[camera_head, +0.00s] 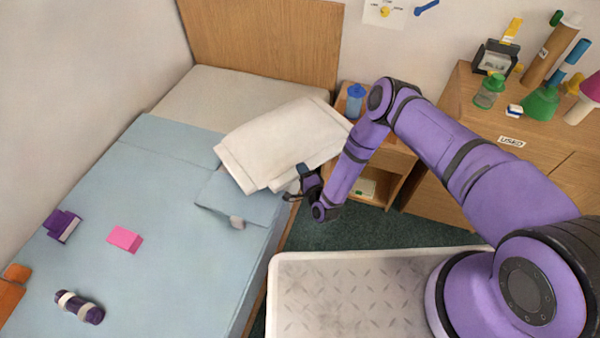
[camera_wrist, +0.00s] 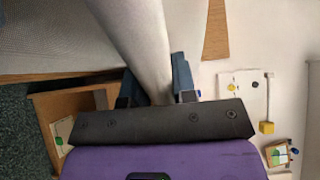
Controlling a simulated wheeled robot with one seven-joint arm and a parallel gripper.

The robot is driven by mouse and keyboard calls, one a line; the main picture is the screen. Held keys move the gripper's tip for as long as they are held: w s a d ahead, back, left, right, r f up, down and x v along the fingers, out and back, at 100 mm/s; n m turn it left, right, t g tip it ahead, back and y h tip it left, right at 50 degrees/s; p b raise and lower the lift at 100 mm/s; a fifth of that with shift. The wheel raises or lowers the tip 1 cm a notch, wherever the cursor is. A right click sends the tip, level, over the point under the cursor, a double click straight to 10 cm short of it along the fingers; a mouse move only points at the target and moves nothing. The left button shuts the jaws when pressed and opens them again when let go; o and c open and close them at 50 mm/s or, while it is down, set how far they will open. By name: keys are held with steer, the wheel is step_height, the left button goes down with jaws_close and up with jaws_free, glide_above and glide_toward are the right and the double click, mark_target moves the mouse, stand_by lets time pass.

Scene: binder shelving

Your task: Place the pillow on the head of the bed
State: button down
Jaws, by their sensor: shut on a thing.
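A white pillow (camera_head: 280,142) is held over the right side of the bed (camera_head: 170,180), at about the line between the blue blanket and the bare head end. My gripper (camera_head: 305,178) is at the pillow's lower right edge, shut on it. In the wrist view the pillow (camera_wrist: 135,35) runs between the two fingers (camera_wrist: 155,88). The head of the bed (camera_head: 235,92) is a bare beige sheet before a wooden headboard (camera_head: 265,45). Whether the pillow touches the bed is hard to tell.
A pink block (camera_head: 125,239), a purple item (camera_head: 62,226) and a dark roll (camera_head: 80,307) lie on the blanket. A wooden nightstand (camera_head: 385,160) with a blue bottle (camera_head: 356,100) stands right of the bed. A cabinet (camera_head: 480,130) with bottles stands further right.

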steer(key=shift+w+a, duration=0.2)
steer(key=shift+w, duration=0.45)
steer(key=shift+w+a+f, duration=0.1)
steer(key=shift+w+f, duration=0.1)
steer(key=shift+f, duration=0.75)
steer(key=shift+w+f, duration=0.2)
steer(key=shift+f, duration=0.8)
steer(key=c, duration=0.9)
jaws_free()
